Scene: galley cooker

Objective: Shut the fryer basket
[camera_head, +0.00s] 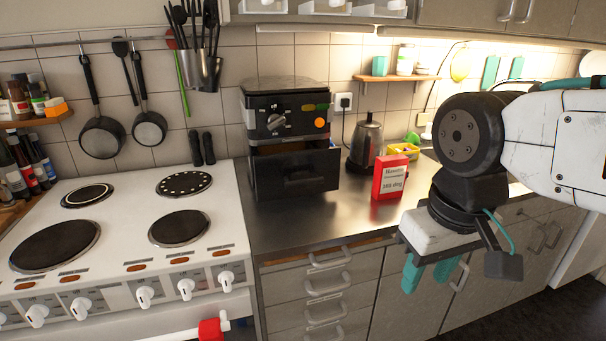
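The fryer (287,118) is a black box with a dial and an orange light, standing on the steel counter right of the cooker. Its basket drawer (297,174) is pulled out at the front, with a gap showing above it under the control panel. My gripper (425,277) has teal fingers pointing down, in front of the counter edge and to the right of the fryer. It is well apart from the basket. The two fingers show with a narrow gap at their tips and nothing seen between them.
A red box (390,177) stands on the counter between the fryer and my arm. A dark kettle (366,142) stands behind it, near a yellow container (403,152). The white cooker (130,235) is at left. The counter in front of the basket is clear.

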